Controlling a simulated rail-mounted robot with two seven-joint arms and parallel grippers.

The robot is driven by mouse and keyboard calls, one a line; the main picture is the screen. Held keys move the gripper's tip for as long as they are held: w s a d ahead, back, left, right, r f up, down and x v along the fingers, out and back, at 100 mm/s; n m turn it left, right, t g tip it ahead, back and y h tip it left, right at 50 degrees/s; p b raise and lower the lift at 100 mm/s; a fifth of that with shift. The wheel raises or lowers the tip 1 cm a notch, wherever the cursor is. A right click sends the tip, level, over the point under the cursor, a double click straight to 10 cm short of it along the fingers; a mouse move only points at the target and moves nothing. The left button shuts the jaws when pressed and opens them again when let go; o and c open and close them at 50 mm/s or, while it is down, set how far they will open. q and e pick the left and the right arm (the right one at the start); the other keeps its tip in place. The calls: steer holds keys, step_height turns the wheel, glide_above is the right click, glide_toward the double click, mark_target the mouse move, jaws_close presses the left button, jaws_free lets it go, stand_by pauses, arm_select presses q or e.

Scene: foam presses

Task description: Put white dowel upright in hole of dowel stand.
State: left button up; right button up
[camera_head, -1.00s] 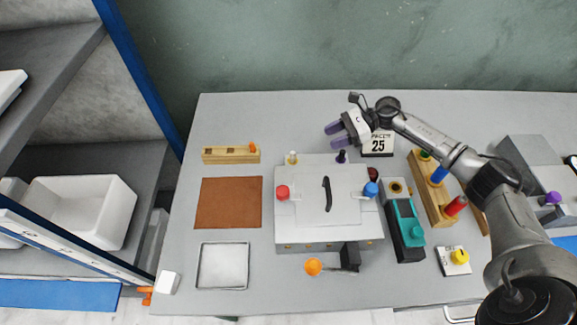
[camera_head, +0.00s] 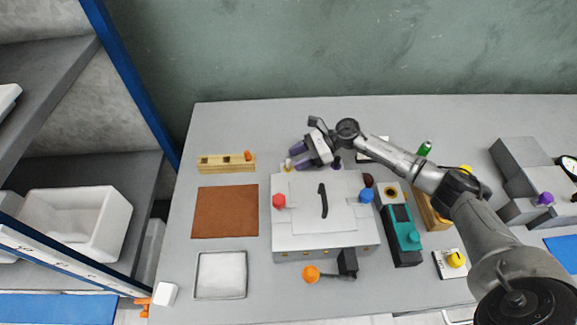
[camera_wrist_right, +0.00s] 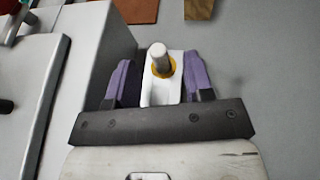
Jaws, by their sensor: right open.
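A pale, round-ended dowel (camera_wrist_right: 161,60) stands in a yellow ring on a white piece (camera_wrist_right: 160,92), between the purple fingers of my right gripper (camera_wrist_right: 160,80). The fingers are open, one on each side, with gaps beside the piece. In the head view my right gripper (camera_head: 302,157) is behind the grey press, by the small white and yellow piece (camera_head: 288,166). A light wooden block (camera_head: 227,163) with an orange peg lies at the back left; a second wooden block (camera_head: 432,211) is partly hidden by my right arm. I cannot tell which block is the dowel stand. My left gripper is not in view.
The grey press (camera_head: 322,210) with red and blue knobs fills the table's middle, close beside my right gripper. A brown mat (camera_head: 225,212) and a metal tray (camera_head: 220,276) lie left. A teal and black device (camera_head: 402,237) stands right. The table behind the wooden block is clear.

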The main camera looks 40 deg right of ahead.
mark_target(288, 162)
steer(key=x, duration=0.3)
steer(key=shift+w+a, duration=0.1)
steer(key=shift+a, duration=0.2)
jaws_close()
